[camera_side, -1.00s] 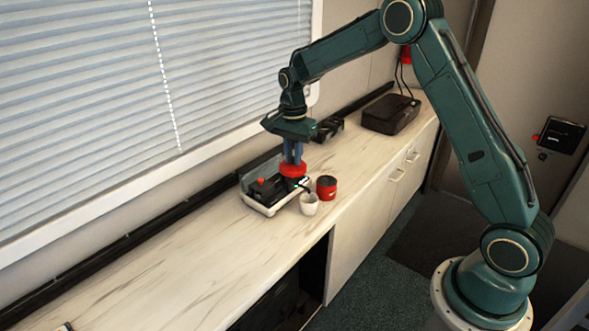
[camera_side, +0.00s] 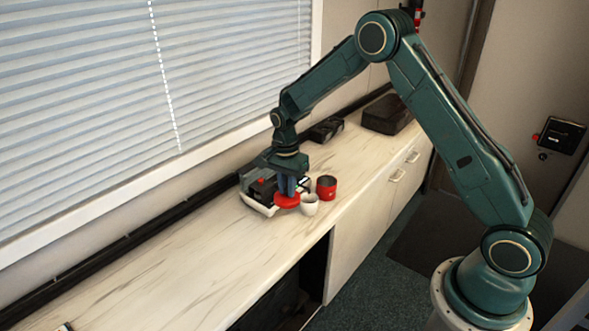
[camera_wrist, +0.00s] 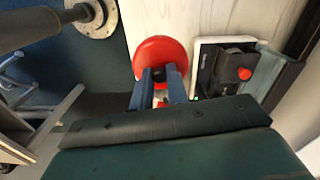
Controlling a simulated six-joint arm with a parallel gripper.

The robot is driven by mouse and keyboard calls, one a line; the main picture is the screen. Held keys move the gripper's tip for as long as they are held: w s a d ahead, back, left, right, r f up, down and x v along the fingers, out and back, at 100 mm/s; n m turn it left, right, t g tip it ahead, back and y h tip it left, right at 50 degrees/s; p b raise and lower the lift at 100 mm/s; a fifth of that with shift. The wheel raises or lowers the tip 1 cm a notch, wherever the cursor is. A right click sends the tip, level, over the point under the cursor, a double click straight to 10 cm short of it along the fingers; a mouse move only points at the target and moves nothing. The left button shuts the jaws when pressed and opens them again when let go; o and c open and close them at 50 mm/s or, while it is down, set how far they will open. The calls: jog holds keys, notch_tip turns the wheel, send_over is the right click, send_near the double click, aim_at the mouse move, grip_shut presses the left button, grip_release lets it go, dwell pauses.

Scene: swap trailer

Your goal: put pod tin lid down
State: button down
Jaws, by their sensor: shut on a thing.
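The red round pod tin lid (camera_side: 287,201) is held by my gripper (camera_side: 287,188), whose blue fingers are shut on it. In the side view the lid is low over the counter, in front of the machine and left of the white cup; I cannot tell whether it touches the counter. The wrist view shows the lid (camera_wrist: 160,58) beyond the fingertips (camera_wrist: 160,80). The red pod tin (camera_side: 326,188) stands open on the counter, to the right of the lid.
A white cup (camera_side: 309,204) stands close beside the lid. The dark machine (camera_side: 262,188) on a white tray is behind it; it also shows in the wrist view (camera_wrist: 235,68). Black boxes (camera_side: 388,115) stand farther back. The counter (camera_side: 190,255) is clear at the left.

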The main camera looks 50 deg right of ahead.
aim_at(288, 230)
jog(key=shift+f, duration=6.3)
jog(key=shift+f, duration=0.15)
jog(key=c, duration=1.4)
grip_release()
notch_tip(288, 230, up, 12)
jog(key=shift+w+r, duration=0.15)
